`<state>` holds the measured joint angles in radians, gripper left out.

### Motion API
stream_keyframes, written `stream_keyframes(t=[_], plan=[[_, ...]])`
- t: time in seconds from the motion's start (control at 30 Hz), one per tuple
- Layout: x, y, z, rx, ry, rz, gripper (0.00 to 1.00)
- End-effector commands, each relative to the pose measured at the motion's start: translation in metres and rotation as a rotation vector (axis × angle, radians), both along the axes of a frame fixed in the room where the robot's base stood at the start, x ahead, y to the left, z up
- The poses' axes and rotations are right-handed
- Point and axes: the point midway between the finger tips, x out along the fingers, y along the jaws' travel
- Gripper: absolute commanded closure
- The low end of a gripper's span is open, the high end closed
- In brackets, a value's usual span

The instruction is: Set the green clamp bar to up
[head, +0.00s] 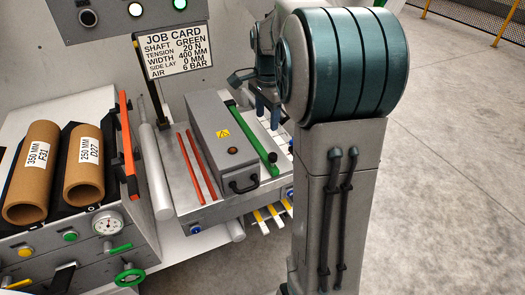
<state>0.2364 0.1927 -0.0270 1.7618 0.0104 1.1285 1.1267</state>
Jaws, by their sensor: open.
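The green clamp bar (254,138) lies low along the right side of a grey box on the machine bed, in the head view. It runs from the back towards a rounded front end and does not stand upright. My gripper (267,116) is just beyond and above the bar's rear half, with its dark fingers pointing down. The fingers are apart and nothing shows between them. Part of my gripper is hidden behind my arm. I cannot tell whether a finger touches the bar.
The grey box (222,143) with a black front handle stands left of the bar. Two thin red bars (196,165) lie left of it. A tilted orange bar (128,145), brown rolls (84,165) and a green handwheel (130,275) are further left. Open floor (450,150) is at right.

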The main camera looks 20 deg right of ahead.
Motion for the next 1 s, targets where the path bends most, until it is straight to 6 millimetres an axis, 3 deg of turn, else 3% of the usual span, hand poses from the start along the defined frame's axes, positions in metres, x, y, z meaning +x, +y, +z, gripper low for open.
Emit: stream_keyframes(t=[0.03, 0.1, 0.3, 0.53, 1.0], plan=[[0.012, -0.011, -0.022, 0.006, 0.016, -0.075, 0.50], [0.023, -0.022, -0.036, 0.013, 0.030, -0.169, 0.50], [0.041, -0.040, -0.057, 0.020, 0.054, -0.323, 0.50], [0.042, -0.042, -0.079, 0.021, 0.059, -0.343, 0.50], [0.042, -0.042, -0.173, 0.021, 0.058, -0.340, 0.50]])
